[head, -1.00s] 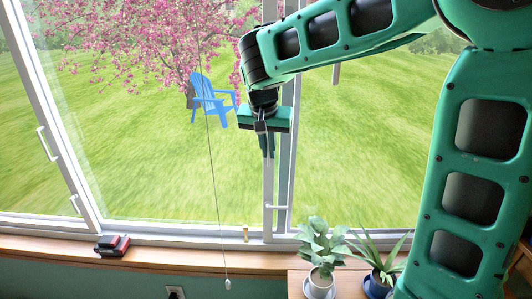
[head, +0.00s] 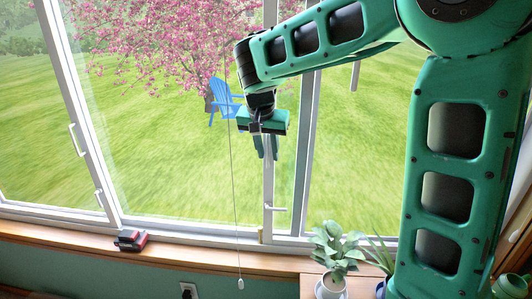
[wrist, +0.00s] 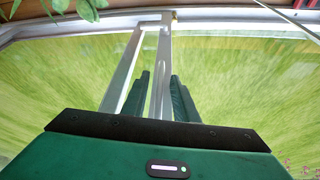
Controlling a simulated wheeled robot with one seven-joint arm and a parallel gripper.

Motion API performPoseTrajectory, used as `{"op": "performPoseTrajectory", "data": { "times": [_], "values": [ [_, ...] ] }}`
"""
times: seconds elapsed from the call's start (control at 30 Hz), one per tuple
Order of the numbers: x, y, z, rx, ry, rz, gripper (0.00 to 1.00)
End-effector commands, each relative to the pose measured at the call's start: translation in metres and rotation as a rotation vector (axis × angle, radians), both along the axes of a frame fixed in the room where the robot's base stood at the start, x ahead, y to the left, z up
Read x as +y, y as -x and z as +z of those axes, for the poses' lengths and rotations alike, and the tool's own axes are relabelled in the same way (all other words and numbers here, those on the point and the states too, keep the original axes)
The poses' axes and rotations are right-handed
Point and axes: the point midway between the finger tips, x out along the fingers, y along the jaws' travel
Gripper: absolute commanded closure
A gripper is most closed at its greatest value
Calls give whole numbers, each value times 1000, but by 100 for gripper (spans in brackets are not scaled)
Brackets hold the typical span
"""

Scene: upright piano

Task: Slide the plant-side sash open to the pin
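The plant-side sash (head: 268,187) shows as a pale upright stile with a small white handle (head: 276,208) low on it. My gripper (head: 266,148) points down over this stile, one finger on each side. In the wrist view the green fingers (wrist: 160,98) lie close against both sides of the stile (wrist: 161,72), so the gripper looks shut on it; contact is partly hidden. The small brass-coloured pin (head: 261,236) stands on the sill track just left of the stile's foot. It also appears near the stile's end in the wrist view (wrist: 173,14).
A fixed window post (head: 303,150) stands right of the stile. A cord (head: 235,180) hangs to the left. Potted plants (head: 336,250) sit on a wooden top at lower right. Dark and red books (head: 131,239) lie on the left sill.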

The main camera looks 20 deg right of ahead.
Motion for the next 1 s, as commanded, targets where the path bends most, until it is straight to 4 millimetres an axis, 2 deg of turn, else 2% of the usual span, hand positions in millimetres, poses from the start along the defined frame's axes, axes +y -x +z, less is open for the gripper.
{"op": "performPoseTrajectory", "data": {
  "times": [0.17,0.5,0.63,0.8,1.0],
  "values": [
    [3,3,11,-2,-1,2,74],
    [19,20,68,-3,-1,2,74],
    [22,25,85,-3,-1,0,74],
    [25,29,97,-2,-1,1,74],
    [26,31,99,0,0,1,74]
  ]
}}
